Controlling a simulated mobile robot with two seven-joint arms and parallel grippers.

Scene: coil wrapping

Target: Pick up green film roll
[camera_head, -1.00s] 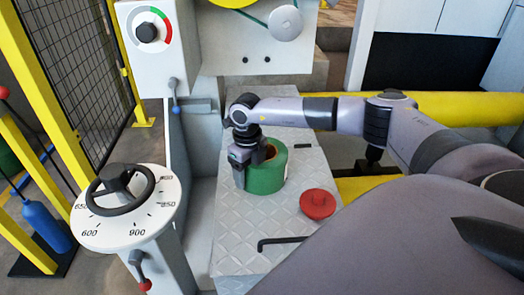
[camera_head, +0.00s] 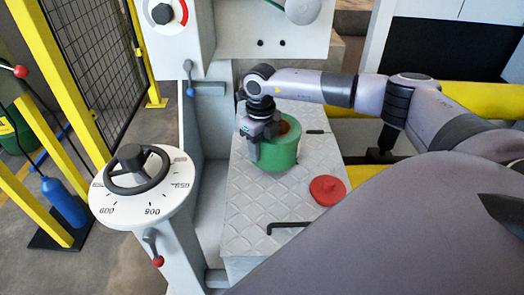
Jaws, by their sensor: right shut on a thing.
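The green film roll (camera_head: 277,150) is a short, thick green cylinder with a brown core opening in its top. It is above the patterned metal plate (camera_head: 250,215) of the machine, near the plate's far end. My right gripper (camera_head: 254,150) reaches in from the right and points down. It is shut on the left side of the roll's wall, one finger showing outside. The roll looks slightly raised off the plate, though its underside is hidden. My left gripper is not in view.
A red knob-like disc (camera_head: 327,189) and a black hex key (camera_head: 290,225) lie on the plate. A white dial post with a black handwheel (camera_head: 137,168) stands left. The machine's grey body (camera_head: 265,60) rises behind. A yellow-framed mesh fence (camera_head: 90,60) is at far left.

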